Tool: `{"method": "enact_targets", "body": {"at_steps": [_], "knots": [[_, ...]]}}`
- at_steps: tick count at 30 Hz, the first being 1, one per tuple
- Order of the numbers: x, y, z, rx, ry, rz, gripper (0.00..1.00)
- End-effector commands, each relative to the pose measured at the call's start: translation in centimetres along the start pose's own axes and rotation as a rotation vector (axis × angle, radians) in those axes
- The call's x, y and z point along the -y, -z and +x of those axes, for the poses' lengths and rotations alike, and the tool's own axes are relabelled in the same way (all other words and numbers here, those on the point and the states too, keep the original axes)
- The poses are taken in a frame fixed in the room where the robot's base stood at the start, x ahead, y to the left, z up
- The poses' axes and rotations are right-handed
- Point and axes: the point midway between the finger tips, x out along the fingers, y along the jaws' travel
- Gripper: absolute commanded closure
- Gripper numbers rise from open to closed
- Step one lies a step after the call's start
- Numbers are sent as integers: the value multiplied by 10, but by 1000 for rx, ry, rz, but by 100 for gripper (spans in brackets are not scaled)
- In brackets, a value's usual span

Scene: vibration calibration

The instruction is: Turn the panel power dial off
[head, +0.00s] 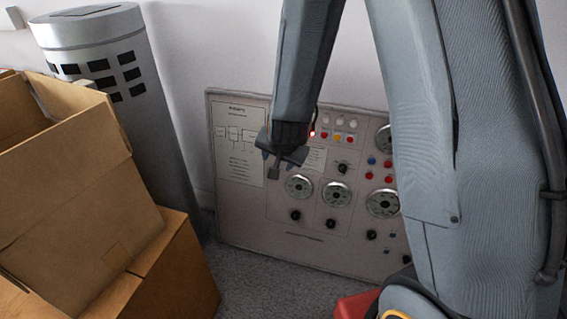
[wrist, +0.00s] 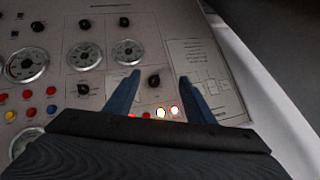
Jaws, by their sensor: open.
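The panel (head: 240,225) is a light grey board with gauges, lamps and black dials, leaning by the wall. My gripper (head: 272,165) is in front of its upper left part. In the wrist view my gripper (wrist: 159,76) is open, with two blue fingers apart. A black dial (wrist: 154,80) shows between them, nearer the left finger; I cannot tell how far ahead it is. My gripper hides this dial in the head view. Another dial (head: 343,168) lies right of it. Labels are too small to read, so I cannot tell which is the power dial.
Round gauges (head: 299,186) and a row of black knobs (head: 295,215) sit lower on the panel. A lit lamp (wrist: 174,110) shows near the fingers. Cardboard boxes (head: 80,180) and a grey cylinder (head: 150,115) stand at left. A red object (head: 352,305) is at the bottom.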

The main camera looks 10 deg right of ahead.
Motion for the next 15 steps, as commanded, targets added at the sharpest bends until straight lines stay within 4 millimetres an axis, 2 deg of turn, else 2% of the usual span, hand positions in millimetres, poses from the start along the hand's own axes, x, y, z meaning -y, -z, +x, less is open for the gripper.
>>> {"method": "enact_targets", "body": {"at_steps": [1,6,10,15], "knots": [[3,-1,27,-53,8,49,51],[10,14,88,-279,51,225,51],[5,19,122,-454,90,331,51],[-6,20,144,-634,141,413,51]]}}
